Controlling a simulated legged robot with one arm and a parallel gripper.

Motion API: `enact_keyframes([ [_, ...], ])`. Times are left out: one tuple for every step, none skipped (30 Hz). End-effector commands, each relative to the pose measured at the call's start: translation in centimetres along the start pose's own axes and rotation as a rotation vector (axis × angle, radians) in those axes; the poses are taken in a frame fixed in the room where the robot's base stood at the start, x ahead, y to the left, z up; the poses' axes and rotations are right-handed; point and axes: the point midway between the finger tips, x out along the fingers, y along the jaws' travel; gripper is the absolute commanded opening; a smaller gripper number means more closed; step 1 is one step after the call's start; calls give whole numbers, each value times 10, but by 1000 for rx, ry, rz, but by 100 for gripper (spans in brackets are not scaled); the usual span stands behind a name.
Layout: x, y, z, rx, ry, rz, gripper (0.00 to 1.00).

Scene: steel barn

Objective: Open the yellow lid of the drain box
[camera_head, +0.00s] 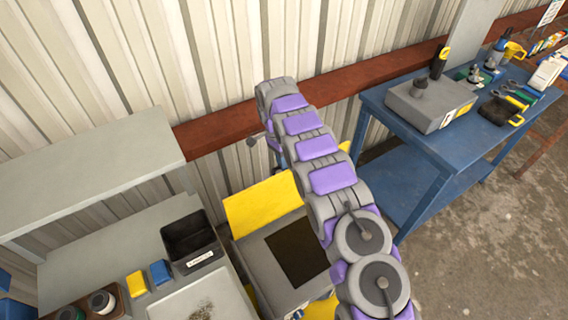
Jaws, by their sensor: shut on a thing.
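The drain box (257,255) is a grey box at lower centre with a dark square opening (290,250) in its top. Its yellow lid (255,207) stands raised at the back of the box, towards the wall, and the opening is uncovered. My purple and grey arm reaches over the box and hides part of the lid and the opening's right side. My gripper (268,143) is at the far end of the arm, by the lid's upper edge, mostly hidden behind the arm. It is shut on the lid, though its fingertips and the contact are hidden.
A grey bench (110,246) at left holds a black bin (190,240), yellow and blue blocks and a pale tray (205,302). A blue table (392,125) with a grey toolbox (430,104) and tools stands at right. Concrete floor (480,240) is clear at lower right.

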Motion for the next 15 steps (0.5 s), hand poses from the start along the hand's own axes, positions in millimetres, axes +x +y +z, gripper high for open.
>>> enact_keyframes([
  [1, 0, 2, -2, -2, 1, 0],
  [1, 0, 2, -2, -2, 1, 0],
  [1, 0, 2, -2, -2, 1, 0],
  [1, 0, 2, -2, -2, 1, 0],
  [1, 0, 2, -2, -2, 1, 0],
  [1, 0, 2, -2, -2, 1, 0],
  [0, 0, 2, -2, -2, 1, 0],
  [0, 0, 2, -2, -2, 1, 0],
  [0, 0, 2, -2, -2, 1, 0],
  [0, 0, 2, -2, -2, 1, 17],
  [0, 0, 2, -2, -1, 1, 20],
  [0, 0, 1, -2, -1, 1, 24],
  [0, 0, 1, -1, -1, 0, 27],
  [0, 0, 1, -1, -1, 0, 30],
  [0, 0, 1, -1, -1, 0, 34],
])
